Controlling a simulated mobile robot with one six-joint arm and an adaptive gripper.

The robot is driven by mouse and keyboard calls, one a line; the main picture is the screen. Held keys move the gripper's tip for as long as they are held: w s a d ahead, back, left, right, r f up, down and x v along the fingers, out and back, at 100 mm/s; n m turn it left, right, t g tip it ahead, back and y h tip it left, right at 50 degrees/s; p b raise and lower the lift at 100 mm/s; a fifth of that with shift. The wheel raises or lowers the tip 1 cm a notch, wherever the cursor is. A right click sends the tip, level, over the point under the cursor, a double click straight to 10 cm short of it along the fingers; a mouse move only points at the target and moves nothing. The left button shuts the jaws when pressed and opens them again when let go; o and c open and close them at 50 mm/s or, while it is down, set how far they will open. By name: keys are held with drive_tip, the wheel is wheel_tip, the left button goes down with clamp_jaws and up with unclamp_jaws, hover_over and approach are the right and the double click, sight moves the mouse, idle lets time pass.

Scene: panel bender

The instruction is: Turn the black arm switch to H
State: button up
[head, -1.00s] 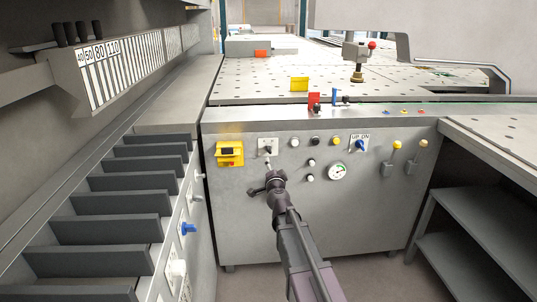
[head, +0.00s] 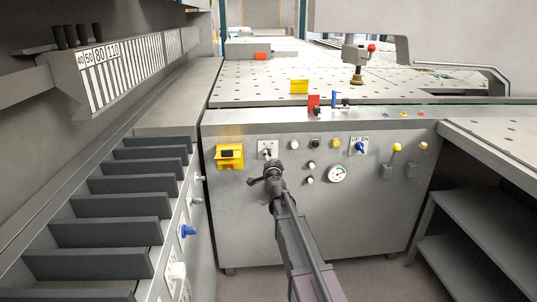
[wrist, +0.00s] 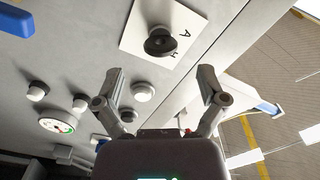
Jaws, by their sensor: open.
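The black arm switch (head: 267,154) sits on a white label plate (head: 264,144) on the grey front panel, right of a yellow switch box. In the wrist view the switch is a round black knob (wrist: 163,43) on the white plate (wrist: 135,38), with the letters A and H partly visible beside it. My gripper (head: 264,180) is just below the switch in the head view. In the wrist view my gripper (wrist: 160,76) is open and empty, its fingers spread to either side below the knob. The knob is apart from both fingers. Its pointing direction is unclear.
The yellow switch box (head: 229,156) is left of the switch. Round buttons, a gauge (head: 337,174) and a blue UP/DN switch (head: 360,147) are to the right. A perforated table (head: 400,85) lies above the panel. The slotted rack (head: 105,235) bounds the left side.

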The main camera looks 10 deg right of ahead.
sight(269, 155)
drive_tip(key=shift+w+d, duration=0.15)
drive_tip(key=shift+w, duration=1.25)
drive_tip(key=shift+w+d, duration=0.1)
drive_tip(key=shift+w, duration=1.3)
drive_tip(key=c, duration=1.2)
